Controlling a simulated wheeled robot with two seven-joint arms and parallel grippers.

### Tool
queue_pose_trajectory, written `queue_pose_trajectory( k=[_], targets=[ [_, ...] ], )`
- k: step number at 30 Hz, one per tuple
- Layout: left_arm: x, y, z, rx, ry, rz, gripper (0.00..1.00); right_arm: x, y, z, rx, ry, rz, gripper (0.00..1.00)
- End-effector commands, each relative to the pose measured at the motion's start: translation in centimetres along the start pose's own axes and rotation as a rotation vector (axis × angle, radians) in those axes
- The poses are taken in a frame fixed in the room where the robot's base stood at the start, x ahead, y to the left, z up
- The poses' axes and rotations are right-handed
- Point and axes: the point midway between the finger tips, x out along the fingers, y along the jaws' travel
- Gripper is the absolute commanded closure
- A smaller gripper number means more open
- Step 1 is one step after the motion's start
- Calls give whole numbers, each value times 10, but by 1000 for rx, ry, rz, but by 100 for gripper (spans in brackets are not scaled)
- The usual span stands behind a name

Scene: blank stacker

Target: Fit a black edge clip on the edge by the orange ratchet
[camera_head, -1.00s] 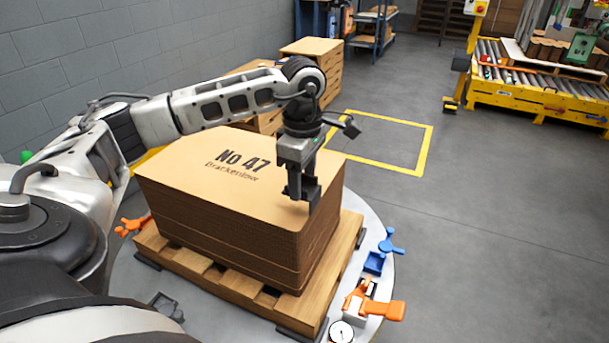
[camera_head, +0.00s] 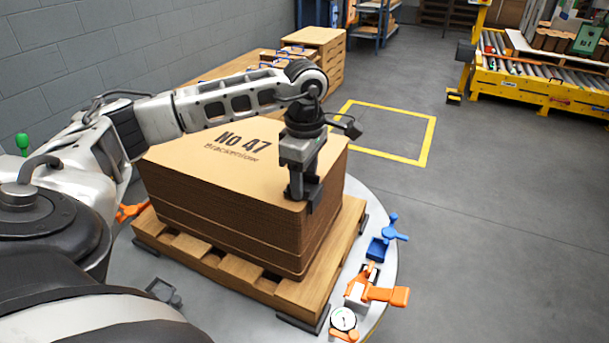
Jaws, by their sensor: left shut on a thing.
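A stack of brown cardboard blanks (camera_head: 235,222) marked No 47 stands on a wooden pallet (camera_head: 222,262). My left gripper (camera_head: 303,190) points down at the stack's right-hand top edge. It is shut on a small black piece, which looks like the edge clip (camera_head: 316,196). The clip is at the top edge near the front right corner; I cannot tell whether it is seated. An orange ratchet (camera_head: 385,294) lies on the round grey table's right rim, near that corner. Another orange ratchet (camera_head: 132,212) is at the left, partly hidden. My right gripper is not in view.
A blue ratchet (camera_head: 394,230) and a blue open box (camera_head: 377,249) are on the right rim of the grey table (camera_head: 352,188). A round dial (camera_head: 343,319) is at the front. The floor to the right is clear.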

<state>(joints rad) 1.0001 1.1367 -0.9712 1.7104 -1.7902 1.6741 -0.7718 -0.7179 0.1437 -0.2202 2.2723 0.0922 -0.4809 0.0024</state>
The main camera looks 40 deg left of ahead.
Motion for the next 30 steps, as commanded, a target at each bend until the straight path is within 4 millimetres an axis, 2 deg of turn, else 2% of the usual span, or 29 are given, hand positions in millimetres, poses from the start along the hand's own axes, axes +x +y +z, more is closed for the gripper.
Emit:
queue_pose_trajectory(
  k=[17,18,20,30],
  targets=[
    [5,0,0,0,-1,0,70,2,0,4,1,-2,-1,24],
    [4,0,0,0,-1,0,39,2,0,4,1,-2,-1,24],
    [4,0,0,0,0,0,24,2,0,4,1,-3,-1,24],
    [3,0,0,0,0,1,24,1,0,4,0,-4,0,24]
  ],
)
